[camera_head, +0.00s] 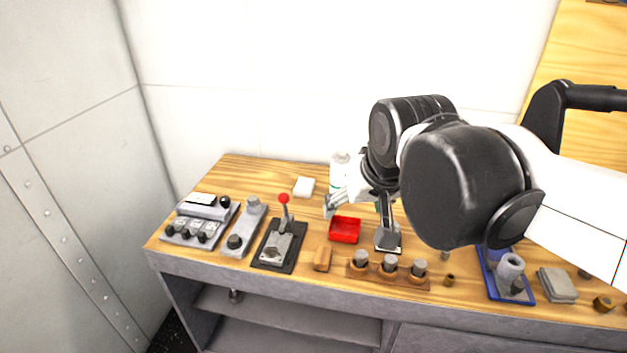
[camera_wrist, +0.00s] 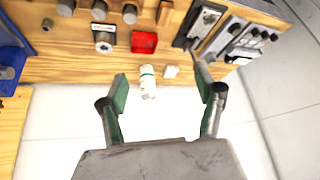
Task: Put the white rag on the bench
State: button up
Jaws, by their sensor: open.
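A small white folded piece, apparently the white rag (camera_head: 304,187), lies on the wooden bench top (camera_head: 240,170) near the wall. It also shows in the wrist view (camera_wrist: 170,71), between the fingers in the picture and beyond the tips. My gripper (camera_head: 358,207) is open and hangs above the back middle of the bench, right of the white piece. In the wrist view my gripper (camera_wrist: 161,80) has its green-padded fingers spread with nothing between them. My arm hides part of the bench's right side.
A white bottle with a green band (camera_wrist: 148,82) stands close beside the white piece. A red tray (camera_head: 344,230), a red-knobbed lever (camera_head: 284,225) and grey control boxes (camera_head: 200,223) lie nearby.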

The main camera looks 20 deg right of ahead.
jog(key=s+f+t, duration=0.1)
jog(key=s+f, duration=0.3)
jog(key=s, duration=0.2)
jog(key=shift+s+f+n, duration=0.2)
jog(key=shift+s+n, duration=0.05)
jog(key=shift+n, duration=0.15)
